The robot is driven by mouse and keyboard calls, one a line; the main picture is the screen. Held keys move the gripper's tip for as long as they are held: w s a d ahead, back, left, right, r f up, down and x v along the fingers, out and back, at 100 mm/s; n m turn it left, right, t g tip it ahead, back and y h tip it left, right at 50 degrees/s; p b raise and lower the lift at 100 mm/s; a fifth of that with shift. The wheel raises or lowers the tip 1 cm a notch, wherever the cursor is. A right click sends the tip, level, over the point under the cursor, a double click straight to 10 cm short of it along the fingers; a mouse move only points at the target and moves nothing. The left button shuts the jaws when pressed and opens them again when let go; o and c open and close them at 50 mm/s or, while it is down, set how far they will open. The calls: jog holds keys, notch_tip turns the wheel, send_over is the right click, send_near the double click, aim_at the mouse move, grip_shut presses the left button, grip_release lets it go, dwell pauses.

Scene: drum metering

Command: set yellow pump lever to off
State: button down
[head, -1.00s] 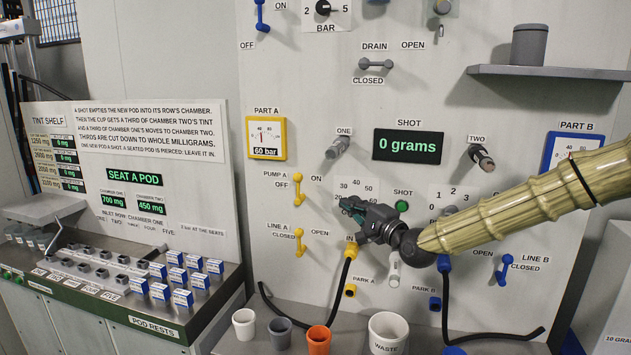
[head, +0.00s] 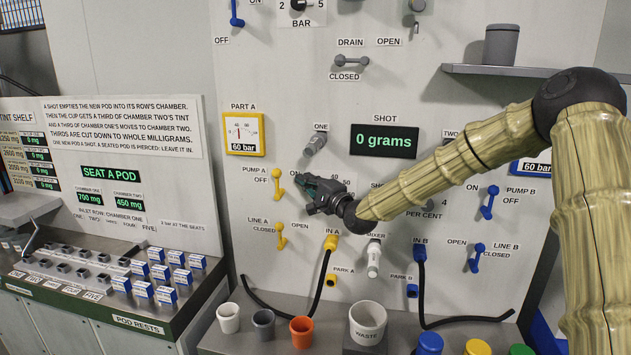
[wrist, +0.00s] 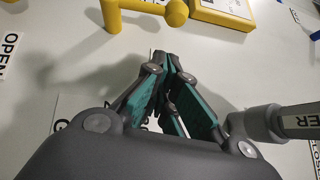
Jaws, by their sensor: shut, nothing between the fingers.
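The yellow pump A lever (head: 278,185) is on the panel, standing near vertical, with the OFF label to its left and the ON label to its right. In the wrist view a yellow lever (wrist: 145,8) crosses the top, partly cut by the frame edge. My gripper (head: 306,184) is just right of the lever in the head view, with a small gap showing between them. Its teal-padded fingers (wrist: 168,62) are drawn together and hold nothing. They point toward the lever, which lies beyond the tips. Contact is not visible.
The yellow line A lever (head: 281,236) sits below. The part A gauge (head: 245,133) is above, and the grey knob one (head: 315,143) is up and right. The IN A hose (head: 327,265) hangs below my gripper. Cups (head: 229,318) stand on the ledge.

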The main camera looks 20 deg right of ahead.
aim_at(276, 171)
jog(key=shift+w+a+r+p, duration=0.15)
jog(key=shift+w+a+p, duration=0.25)
jog(key=shift+a, duration=0.4)
jog(key=shift+w+a+r+p, duration=0.15)
jog(key=shift+w+a+p, duration=0.2)
jog(key=shift+a, duration=0.4)
jog(key=shift+w+a+r+n+g, duration=0.2)
jog(key=shift+a+r+n+g, duration=0.1)
jog(key=shift+r+n+g, duration=0.1)
jog(key=shift+w+a+r+n+g+p, duration=0.3)
jog(key=shift+a+n+g+p, duration=0.1)
jog(key=shift+g+p, duration=0.15)
jog(key=shift+w+a+r+n+g+h, duration=0.2)
jog(key=shift+w+a+n+g+h, duration=0.15)
jog(key=shift+a+n+g+h, duration=0.25)
jog(key=shift+w+a+b, duration=0.2)
jog(key=shift+a+b, duration=0.25)
jog(key=shift+w+a+f+b, duration=0.1)
jog(key=shift+w+a+b, duration=0.3)
jog(key=shift+b, duration=0.4)
jog(key=shift+w+a+b, duration=0.3)
jog(key=shift+a+b, duration=0.15)
jog(key=shift+a, duration=0.1)
